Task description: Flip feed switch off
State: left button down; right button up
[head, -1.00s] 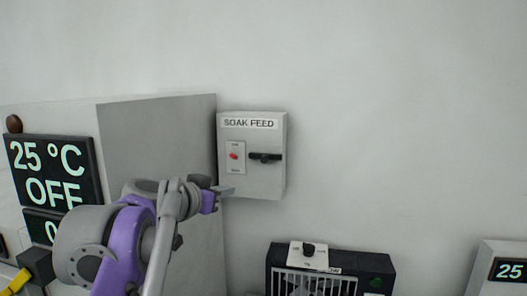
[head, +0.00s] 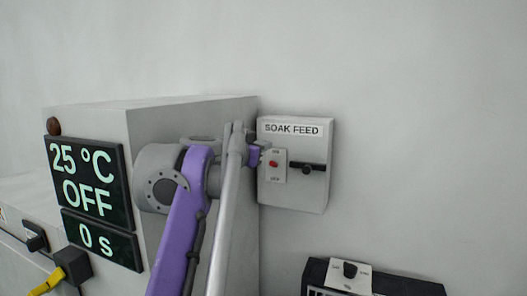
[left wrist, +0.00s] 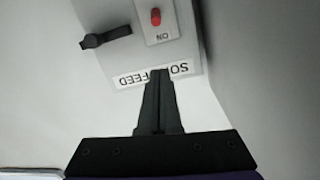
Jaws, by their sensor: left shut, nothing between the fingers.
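The grey box labelled SOAK FEED (head: 316,194) is on the wall in the head view. Its left side carries a white switch plate (head: 280,179) with a small red-tipped switch (head: 273,164); whether it is up or down is hard to tell. My left gripper (head: 262,148) is at the box's upper left edge, close to the plate. The left wrist view shows the box upside down, with the red switch (left wrist: 155,17) beyond the ON marking. There the shut, empty fingers (left wrist: 160,76) overlap the label, apart from the switch. My right gripper is out of view.
A black rotary handle (head: 306,168) sits right of the switch plate, lying level. A large grey machine (head: 85,120) reading 25 °C OFF stands left of the box. A black unit with a knob (head: 350,270) is below right. The wall to the right is bare.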

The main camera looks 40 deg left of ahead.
aim_at(281, 142)
pick_arm(q)
jog(key=x, duration=0.8)
jog(key=shift+w+f, duration=0.1)
jog(key=shift+w, duration=0.05)
jog(key=s+f, duration=0.1)
jog(key=s+f+b, duration=0.1)
jog(key=f, duration=0.1)
jog(key=shift+s+f, duration=0.15)
jog(key=shift+s, duration=0.2)
jog(key=shift+w+f, duration=0.1)
jog(key=shift+w, duration=0.2)
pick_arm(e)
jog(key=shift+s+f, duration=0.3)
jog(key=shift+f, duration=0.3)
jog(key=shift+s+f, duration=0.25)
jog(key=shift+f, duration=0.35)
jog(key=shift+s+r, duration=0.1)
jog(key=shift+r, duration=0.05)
